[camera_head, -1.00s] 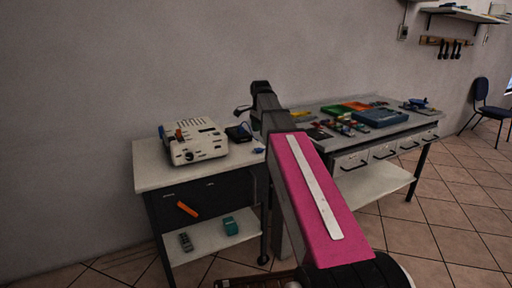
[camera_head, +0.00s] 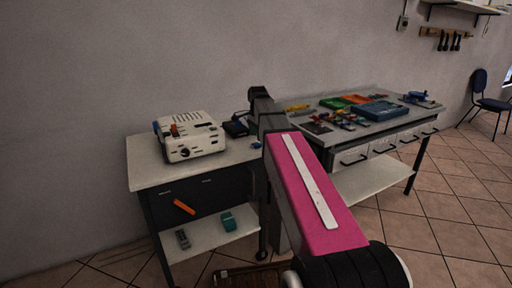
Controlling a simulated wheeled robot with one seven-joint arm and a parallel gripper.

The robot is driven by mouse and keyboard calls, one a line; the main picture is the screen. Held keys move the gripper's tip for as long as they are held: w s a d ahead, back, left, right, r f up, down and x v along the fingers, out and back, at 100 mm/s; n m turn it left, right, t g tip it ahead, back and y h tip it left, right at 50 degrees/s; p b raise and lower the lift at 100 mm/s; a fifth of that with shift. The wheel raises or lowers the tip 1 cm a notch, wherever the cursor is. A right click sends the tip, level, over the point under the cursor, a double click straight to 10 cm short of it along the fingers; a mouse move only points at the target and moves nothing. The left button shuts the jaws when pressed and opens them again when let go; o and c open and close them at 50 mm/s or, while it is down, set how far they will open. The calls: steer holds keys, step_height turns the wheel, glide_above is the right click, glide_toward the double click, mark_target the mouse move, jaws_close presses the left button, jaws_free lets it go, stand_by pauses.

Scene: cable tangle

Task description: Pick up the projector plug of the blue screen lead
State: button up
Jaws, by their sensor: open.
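A small blue piece (camera_head: 256,145), which looks like part of the blue screen lead, shows at the right edge of the projector trolley, beside my arm. The projector plug itself is too small or hidden to make out. My gripper (camera_head: 241,115) shows only as a small dark shape left of the arm's far end, above the trolley top's back right corner. It is open, with nothing seen in it. The arm hides the area to its right. A white projector (camera_head: 189,137) stands on the trolley top.
A black box (camera_head: 235,129) lies right of the projector on the trolley (camera_head: 150,172). An orange piece (camera_head: 184,207) is on the trolley front; a grey remote and teal box (camera_head: 228,221) lie on its lower shelf. A workbench (camera_head: 345,142) with trays and tools stands right.

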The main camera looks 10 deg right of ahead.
steer(key=f, duration=0.4)
steer(key=shift+d+f, duration=0.1)
steer(key=shift+d, duration=0.1)
steer(key=c, duration=1.1)
step_height(320, 180, up, 10)
steer(key=shift+r, duration=0.1)
